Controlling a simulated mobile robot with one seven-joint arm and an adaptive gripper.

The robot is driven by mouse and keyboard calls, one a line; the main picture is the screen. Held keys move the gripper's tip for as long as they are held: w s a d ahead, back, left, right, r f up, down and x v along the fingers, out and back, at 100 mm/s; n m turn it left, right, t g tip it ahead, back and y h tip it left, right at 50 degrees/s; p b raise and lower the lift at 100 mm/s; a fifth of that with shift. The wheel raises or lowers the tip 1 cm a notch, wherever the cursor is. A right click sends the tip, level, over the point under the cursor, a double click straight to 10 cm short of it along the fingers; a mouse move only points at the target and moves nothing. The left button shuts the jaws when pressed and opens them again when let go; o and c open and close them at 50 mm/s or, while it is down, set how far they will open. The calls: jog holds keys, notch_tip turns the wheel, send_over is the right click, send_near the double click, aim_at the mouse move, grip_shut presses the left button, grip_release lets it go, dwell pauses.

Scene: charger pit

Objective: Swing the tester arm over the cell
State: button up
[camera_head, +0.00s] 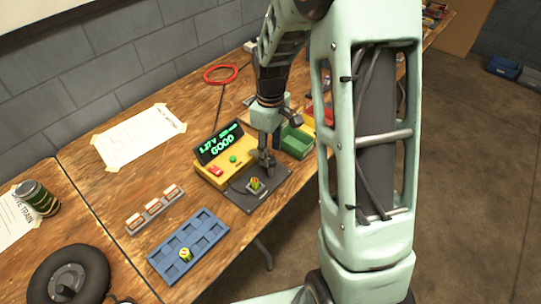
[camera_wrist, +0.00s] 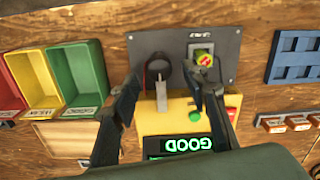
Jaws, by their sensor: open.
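The yellow tester (camera_head: 228,170) stands on the bench, its green display reading "GOOD"; its display also shows in the wrist view (camera_wrist: 187,146). A green and yellow cell (camera_wrist: 203,58) sits in a holder on the tester's dark plate (camera_wrist: 222,42); the head view shows the cell too (camera_head: 255,184). A grey tab with a black ring, seemingly the tester arm (camera_wrist: 161,94), lies beside the cell, not visibly over it. My gripper (camera_head: 266,164) is low over the plate. In the wrist view its open fingers (camera_wrist: 166,80) stand either side of the tab; contact cannot be told.
Red, yellow and green bins (camera_wrist: 78,75) stand beside the tester. A blue tray (camera_head: 205,232) holds one cell (camera_head: 185,254). A small rack (camera_head: 155,207), a dark wheel (camera_head: 70,278) and a can (camera_head: 38,197) are at the left.

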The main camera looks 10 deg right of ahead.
jog(key=shift+f, duration=1.35)
jog(key=shift+c, duration=0.7)
grip_shut()
